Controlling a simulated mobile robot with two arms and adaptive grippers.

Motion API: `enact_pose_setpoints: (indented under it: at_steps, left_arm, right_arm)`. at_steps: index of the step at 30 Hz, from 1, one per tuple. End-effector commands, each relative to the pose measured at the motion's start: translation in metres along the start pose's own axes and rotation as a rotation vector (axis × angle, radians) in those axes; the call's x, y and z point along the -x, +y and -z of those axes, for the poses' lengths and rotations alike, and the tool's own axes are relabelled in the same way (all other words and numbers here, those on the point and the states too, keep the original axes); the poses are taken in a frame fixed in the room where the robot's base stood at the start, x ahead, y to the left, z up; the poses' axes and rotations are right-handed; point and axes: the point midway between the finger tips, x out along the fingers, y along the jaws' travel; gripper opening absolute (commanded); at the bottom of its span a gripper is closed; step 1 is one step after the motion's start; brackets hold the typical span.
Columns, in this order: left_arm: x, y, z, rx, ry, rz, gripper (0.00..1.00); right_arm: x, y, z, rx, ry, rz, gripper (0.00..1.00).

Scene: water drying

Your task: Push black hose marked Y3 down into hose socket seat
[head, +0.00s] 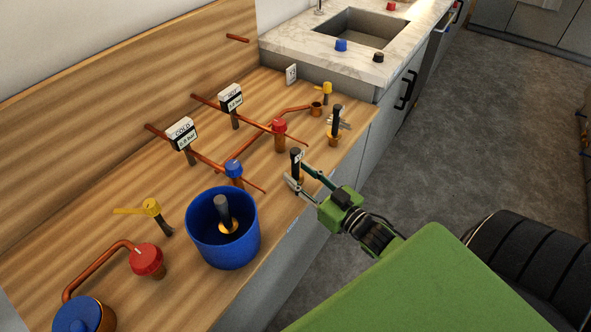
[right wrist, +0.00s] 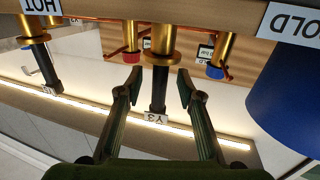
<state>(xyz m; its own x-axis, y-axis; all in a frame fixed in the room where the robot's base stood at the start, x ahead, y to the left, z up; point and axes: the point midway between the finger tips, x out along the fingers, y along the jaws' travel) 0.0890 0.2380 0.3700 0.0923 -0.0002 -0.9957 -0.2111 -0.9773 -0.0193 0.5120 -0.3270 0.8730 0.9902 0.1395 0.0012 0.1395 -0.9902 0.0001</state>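The black hose (head: 296,160) stands upright near the front edge of the wooden counter. In the right wrist view, which is upside down, the hose (right wrist: 158,90) carries a white Y3 label (right wrist: 155,118) and meets a brass socket seat (right wrist: 161,45). How deep it sits I cannot tell. My right gripper (head: 299,176) is open at the hose. In the right wrist view its two fingers (right wrist: 158,84) stand on either side of the hose, with gaps on both sides. My left gripper is not in view.
A blue bucket (head: 205,243) stands left of the hose around another hose (head: 222,209). A third black hose (head: 337,118) stands to the right. Copper pipes with red (head: 279,126) and blue (head: 234,168) valves lie behind. A sink (head: 357,30) is at the back.

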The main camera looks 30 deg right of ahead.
Motion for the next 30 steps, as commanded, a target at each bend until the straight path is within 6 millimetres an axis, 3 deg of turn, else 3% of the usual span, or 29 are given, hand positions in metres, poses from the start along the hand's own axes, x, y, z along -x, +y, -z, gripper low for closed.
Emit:
enact_pose_setpoints:
  at_steps: [4,13,17,18,30]
  left_arm:
    - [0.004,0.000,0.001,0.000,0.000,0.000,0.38]
    - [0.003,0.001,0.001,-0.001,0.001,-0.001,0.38]
    - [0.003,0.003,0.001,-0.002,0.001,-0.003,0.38]
    - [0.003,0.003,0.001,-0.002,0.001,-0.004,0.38]
    - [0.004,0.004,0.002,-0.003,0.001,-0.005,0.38]
  right_arm:
    - [-0.017,0.000,0.001,0.000,0.001,0.000,0.34]
    - [-0.021,-0.001,-0.001,0.000,-0.001,0.000,0.34]
    - [-0.021,-0.001,-0.001,0.000,-0.001,0.000,0.03]
    - [-0.021,-0.001,-0.001,0.000,-0.001,0.000,0.00]
    - [-0.021,0.000,0.003,0.001,0.001,0.000,0.00]
